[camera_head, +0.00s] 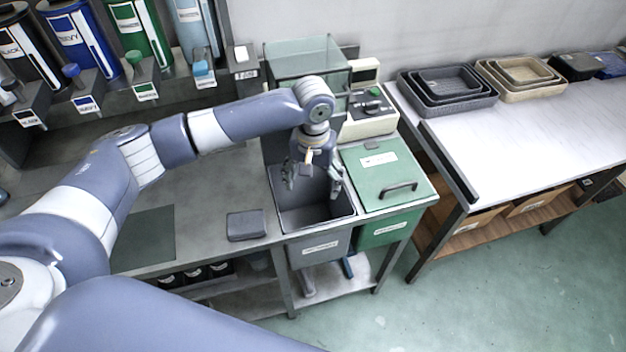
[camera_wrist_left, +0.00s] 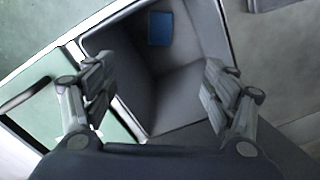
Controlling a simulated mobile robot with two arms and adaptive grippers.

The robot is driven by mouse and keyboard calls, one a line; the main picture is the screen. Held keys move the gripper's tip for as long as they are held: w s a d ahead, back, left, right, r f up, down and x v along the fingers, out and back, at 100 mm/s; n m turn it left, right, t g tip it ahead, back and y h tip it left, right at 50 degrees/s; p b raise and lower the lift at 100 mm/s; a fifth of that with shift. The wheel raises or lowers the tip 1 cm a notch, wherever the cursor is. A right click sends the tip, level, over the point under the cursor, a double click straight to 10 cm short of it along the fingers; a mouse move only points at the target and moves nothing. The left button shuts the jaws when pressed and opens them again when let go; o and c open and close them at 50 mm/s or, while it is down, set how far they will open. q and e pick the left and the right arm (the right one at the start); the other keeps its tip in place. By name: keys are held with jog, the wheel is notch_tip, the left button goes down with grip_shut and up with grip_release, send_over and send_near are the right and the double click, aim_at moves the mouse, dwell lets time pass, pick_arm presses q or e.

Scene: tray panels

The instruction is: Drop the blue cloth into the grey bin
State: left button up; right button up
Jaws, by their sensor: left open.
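The grey bin (camera_head: 318,247) is an open-topped box set into the counter, with a label on its front. My left gripper (camera_head: 314,182) points down over its opening. In the left wrist view the same gripper (camera_wrist_left: 158,90) has its fingers wide apart with nothing between them. The blue cloth (camera_wrist_left: 160,28) shows there as a small blue rectangle inside the grey bin (camera_wrist_left: 187,92), beyond the fingers and apart from them. The cloth cannot be seen in the head view. My right gripper is not in view.
A green lidded bin (camera_head: 378,178) with a handle stands right of the grey bin. A grey folded pad (camera_head: 246,224) lies on the counter to the left. A clear-sided box (camera_head: 305,62) stands behind. Nested trays (camera_head: 447,95) sit on the white table.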

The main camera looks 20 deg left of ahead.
pick_arm(q)
notch_tip(320, 180, up, 12)
dwell(0.5)
dwell(0.5)
